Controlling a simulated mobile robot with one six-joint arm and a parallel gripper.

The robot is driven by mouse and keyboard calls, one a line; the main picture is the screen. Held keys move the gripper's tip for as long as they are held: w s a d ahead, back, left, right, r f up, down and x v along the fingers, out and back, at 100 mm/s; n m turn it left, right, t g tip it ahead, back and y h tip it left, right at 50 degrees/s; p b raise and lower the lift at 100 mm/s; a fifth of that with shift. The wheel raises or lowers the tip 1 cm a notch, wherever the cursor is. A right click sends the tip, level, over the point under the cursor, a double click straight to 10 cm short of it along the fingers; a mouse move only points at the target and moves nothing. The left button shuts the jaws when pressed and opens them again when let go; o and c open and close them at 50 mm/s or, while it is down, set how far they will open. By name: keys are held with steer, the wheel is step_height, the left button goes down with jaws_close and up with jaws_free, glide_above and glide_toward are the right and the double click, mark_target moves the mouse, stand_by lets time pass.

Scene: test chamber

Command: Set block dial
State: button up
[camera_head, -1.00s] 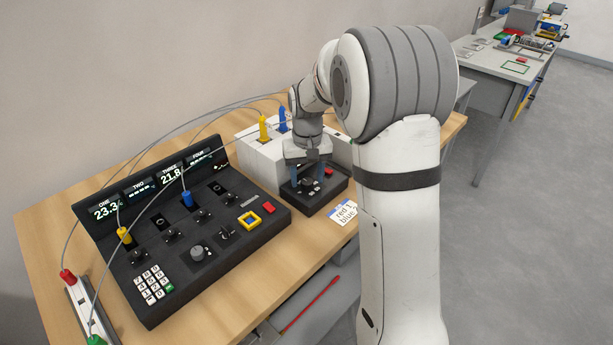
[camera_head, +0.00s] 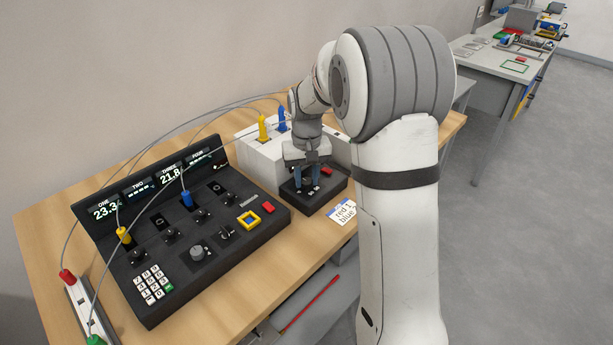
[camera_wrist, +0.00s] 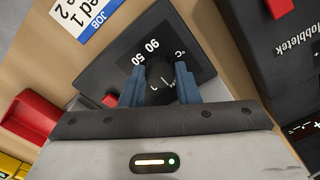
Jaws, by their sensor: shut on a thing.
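The small black control box (camera_head: 337,186) stands on the wooden table in front of the white block (camera_head: 258,155). In the wrist view the box top (camera_wrist: 128,50) carries printed "90", "50" and "°C". Its round black dial (camera_wrist: 160,75) sits between my two blue fingers. My gripper (camera_head: 307,184) points down over the box in the head view, and my gripper in the wrist view (camera_wrist: 160,88) is shut on the dial from both sides. The dial's pointer setting is partly hidden by the fingers.
A black console (camera_head: 185,245) with displays reading about 23.3 and 21.8 stands to the left. A yellow plug (camera_head: 262,128) and a blue plug (camera_head: 282,120) stand in the white block. A job card (camera_head: 343,214) lies beside the small box. Cables arch behind.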

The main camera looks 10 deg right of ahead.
mark_target(306, 181)
steer(key=m, duration=0.5)
steer(key=shift+m, duration=2.4)
steer(key=o, duration=1)
steer(key=shift+c, duration=0.2)
step_height(306, 181, up, 8)
steer(key=shift+f, duration=0.1)
